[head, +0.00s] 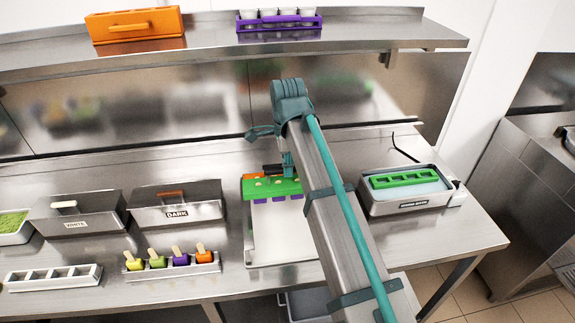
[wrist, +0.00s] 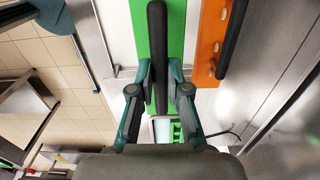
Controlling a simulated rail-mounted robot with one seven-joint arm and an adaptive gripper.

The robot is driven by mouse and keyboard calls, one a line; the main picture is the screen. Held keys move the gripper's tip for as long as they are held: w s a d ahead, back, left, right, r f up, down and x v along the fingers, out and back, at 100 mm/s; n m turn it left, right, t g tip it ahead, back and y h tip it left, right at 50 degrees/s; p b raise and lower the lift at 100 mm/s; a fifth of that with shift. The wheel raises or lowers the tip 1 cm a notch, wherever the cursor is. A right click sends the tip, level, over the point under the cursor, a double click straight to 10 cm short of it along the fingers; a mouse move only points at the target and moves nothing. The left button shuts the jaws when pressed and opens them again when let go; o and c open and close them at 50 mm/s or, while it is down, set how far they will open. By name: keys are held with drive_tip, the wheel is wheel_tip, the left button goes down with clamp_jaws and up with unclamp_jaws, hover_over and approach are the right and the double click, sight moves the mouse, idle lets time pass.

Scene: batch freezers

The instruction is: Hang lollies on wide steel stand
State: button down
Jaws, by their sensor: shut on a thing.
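My gripper (wrist: 160,90) is shut on the black handle (wrist: 157,45) of a green lolly holder (wrist: 146,22). In the head view the green holder (head: 272,187) is above or at the back of a white tray (head: 282,236), with purple lollies (head: 262,201) showing under its front edge. Whether the holder touches the tray is unclear. An orange holder (wrist: 209,40) with its own black handle and pale stick ends lies beside it; its edge (head: 250,176) also shows behind the green one. My gripper (head: 286,166) is partly hidden by my arm in the head view. I cannot tell which rack is the wide steel stand.
A small rack (head: 172,266) holds several coloured lollies, sticks up. An empty slotted rack (head: 54,278) is at front left. Lidded boxes marked WHITE (head: 78,217) and DARK (head: 176,207) stand behind. A bath (head: 410,206) with a green mould (head: 404,178) is right. A shelf (head: 215,40) overhangs.

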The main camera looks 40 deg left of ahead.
sight(288, 182)
drive_tip(key=shift+f+b, duration=0.8)
drive_tip(key=shift+f, duration=2.65)
idle(2.2)
drive_tip(key=c, duration=1.1)
unclamp_jaws()
drive_tip(key=shift+o, duration=0.2)
wheel_tip(288, 182, up, 12)
drive_tip(key=shift+r, duration=0.1)
